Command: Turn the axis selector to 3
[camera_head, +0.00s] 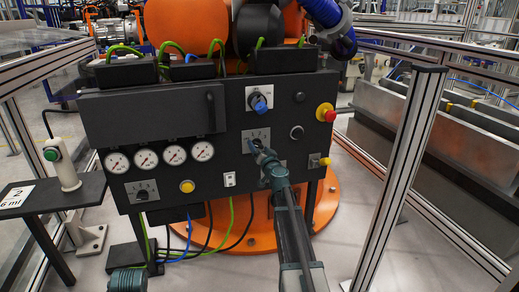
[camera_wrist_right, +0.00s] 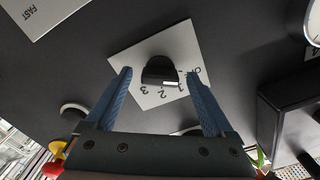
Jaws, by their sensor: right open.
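The axis selector is a black knob (camera_wrist_right: 160,70) on a light square plate (camera_wrist_right: 135,45), with OFF, 1, 2 and 3 upside down in the right wrist view. A white mark on the knob's edge lies near the 1. In the head view its plate (camera_head: 249,136) is partly hidden behind my right gripper (camera_head: 260,151). In the right wrist view this gripper (camera_wrist_right: 160,74) is open, with blue fingers on either side of the knob and gaps between. Part of my left arm shows at the bottom left of the head view; its gripper is not visible.
The dark panel carries a blue knob (camera_head: 260,103) above the selector, a red emergency button (camera_head: 326,112) at right, and several gauges (camera_head: 146,158) at left. Another black selector (camera_head: 142,195) sits lower left. A metal post (camera_head: 405,165) stands at right.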

